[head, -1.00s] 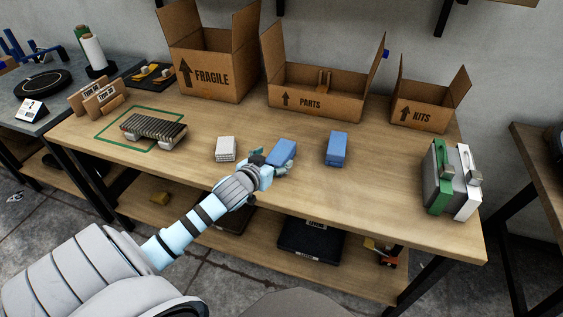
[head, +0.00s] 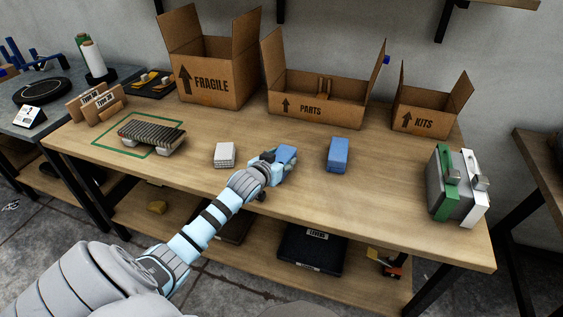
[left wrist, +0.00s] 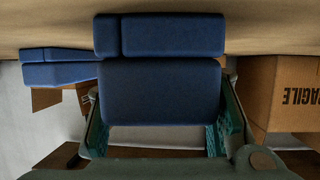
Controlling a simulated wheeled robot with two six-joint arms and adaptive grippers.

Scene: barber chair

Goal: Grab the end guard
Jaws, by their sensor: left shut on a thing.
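A blue block-shaped guard (head: 286,153) is near the middle of the table, at my left gripper (head: 277,166). In the left wrist view the blue guard (left wrist: 160,90) fills the space between the two green-padded fingers of my left gripper (left wrist: 160,122), which is shut on it. Whether it touches the tabletop I cannot tell. A second blue guard (head: 337,154) stands on the table to the right, apart from the gripper. It also shows in the left wrist view (left wrist: 60,72). My right gripper is not in view.
A white block (head: 225,155) lies left of my gripper. A dark ribbed piece (head: 152,132) sits by a green outline. FRAGILE (head: 212,88), PARTS (head: 310,110) and KITS (head: 425,117) boxes line the back. A grey unit with green and white sides (head: 457,187) stands at right.

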